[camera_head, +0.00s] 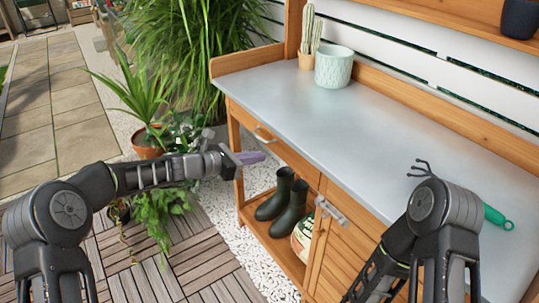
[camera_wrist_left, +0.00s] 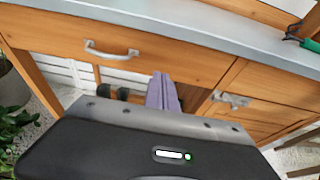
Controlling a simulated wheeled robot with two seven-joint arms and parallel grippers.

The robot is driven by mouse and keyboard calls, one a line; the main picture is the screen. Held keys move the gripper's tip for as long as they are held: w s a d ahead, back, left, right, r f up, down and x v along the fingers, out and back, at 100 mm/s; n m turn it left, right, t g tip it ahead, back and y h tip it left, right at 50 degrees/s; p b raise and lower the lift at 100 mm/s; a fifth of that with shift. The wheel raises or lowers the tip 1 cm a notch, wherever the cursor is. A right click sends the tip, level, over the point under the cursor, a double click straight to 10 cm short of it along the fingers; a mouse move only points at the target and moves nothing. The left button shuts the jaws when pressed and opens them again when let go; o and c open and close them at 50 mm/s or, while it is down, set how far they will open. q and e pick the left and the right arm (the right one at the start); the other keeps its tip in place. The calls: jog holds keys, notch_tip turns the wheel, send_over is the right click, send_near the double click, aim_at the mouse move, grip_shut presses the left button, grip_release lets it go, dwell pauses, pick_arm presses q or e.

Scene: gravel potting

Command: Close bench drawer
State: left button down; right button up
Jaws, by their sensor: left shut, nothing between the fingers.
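The bench drawer (camera_head: 290,156) is a wooden front under the grey bench top, with a metal handle (camera_head: 264,136) near its left end. In the left wrist view the drawer front (camera_wrist_left: 180,57) and its handle (camera_wrist_left: 112,50) look about in line with the bench frame; I cannot tell whether a small gap is left. My left gripper (camera_head: 258,157) has purple fingers, shut and empty. It is in front of the bench, just below the handle in the head view; contact is unclear. The fingers (camera_wrist_left: 162,92) also show in the left wrist view. My right gripper is out of view.
Dark boots (camera_head: 283,196) stand on the shelf below, beside a cupboard door with a metal latch (camera_head: 331,210). A pale pot (camera_head: 333,67), a cactus (camera_head: 309,35) and a green-handled hand rake (camera_head: 494,214) are on the bench top. Potted plants (camera_head: 150,139) stand left of the bench.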

pick_arm(q)
jog(key=v, duration=0.6)
jog(key=shift+f, duration=0.1)
